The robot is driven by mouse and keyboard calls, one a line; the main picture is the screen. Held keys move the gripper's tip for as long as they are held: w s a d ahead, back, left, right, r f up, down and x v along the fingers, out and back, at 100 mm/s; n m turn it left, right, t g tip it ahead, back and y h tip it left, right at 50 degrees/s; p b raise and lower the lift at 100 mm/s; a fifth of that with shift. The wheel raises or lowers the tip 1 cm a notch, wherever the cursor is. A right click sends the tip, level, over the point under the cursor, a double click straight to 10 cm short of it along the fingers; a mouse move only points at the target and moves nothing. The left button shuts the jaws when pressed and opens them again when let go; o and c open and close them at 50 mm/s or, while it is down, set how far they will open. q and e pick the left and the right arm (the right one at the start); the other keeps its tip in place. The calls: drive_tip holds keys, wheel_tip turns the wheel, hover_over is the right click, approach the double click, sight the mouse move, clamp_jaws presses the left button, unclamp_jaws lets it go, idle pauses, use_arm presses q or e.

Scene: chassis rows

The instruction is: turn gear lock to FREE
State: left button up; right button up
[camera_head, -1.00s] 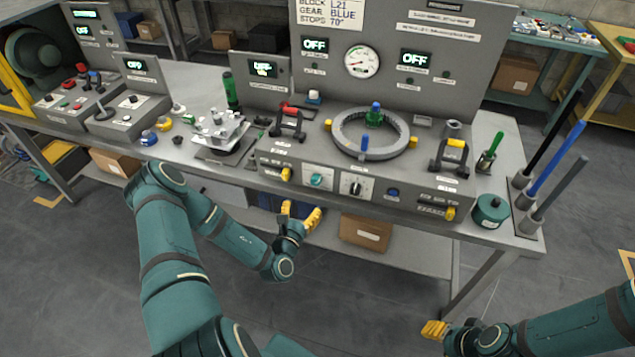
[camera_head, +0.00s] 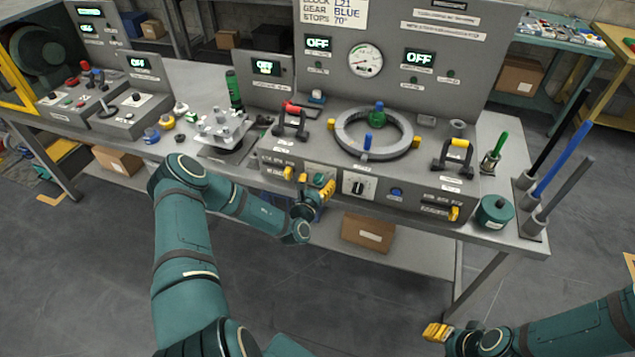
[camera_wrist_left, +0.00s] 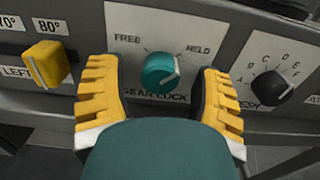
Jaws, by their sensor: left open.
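The gear lock is a teal knob (camera_wrist_left: 160,73) on a white plate in the left wrist view, with FREE printed at upper left and HELD at upper right. Its pale pointer line is turned toward the HELD side. My left gripper (camera_wrist_left: 162,95) is open, with one yellow finger on each side of the knob; I cannot tell whether either touches it. In the head view the left gripper (camera_head: 312,192) is at the bench front, partly covering the knob (camera_head: 319,179). My right gripper (camera_head: 437,332) is low at the bottom right, away from the bench; its jaw state is unclear.
A yellow knob (camera_wrist_left: 46,64) marked LEFT is left of the gear lock. A black lettered selector (camera_wrist_left: 277,83) is close on the right. Above the panel stand a grey ring (camera_head: 342,135) and red-handled clamp (camera_head: 292,118). The floor before the bench is clear.

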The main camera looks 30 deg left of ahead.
use_arm(q)
clamp_jaws()
drive_tip(key=n+p, duration=0.2)
drive_tip(key=n, duration=0.1)
drive_tip(key=shift+r+n+p, duration=0.15)
drive_tip(key=shift+n+p, duration=0.15)
drive_tip(key=shift+p, duration=0.1)
drive_tip(key=n+p, duration=0.1)
drive_tip(key=n, duration=0.2)
drive_tip(key=shift+n+p, duration=0.3)
drive_tip(key=shift+n, duration=0.1)
drive_tip(key=n+p, duration=0.1)
drive_tip(key=n, duration=0.4)
drive_tip(key=n+p, duration=0.1)
drive_tip(key=n, duration=0.4)
drive_tip(key=shift+n, duration=0.3)
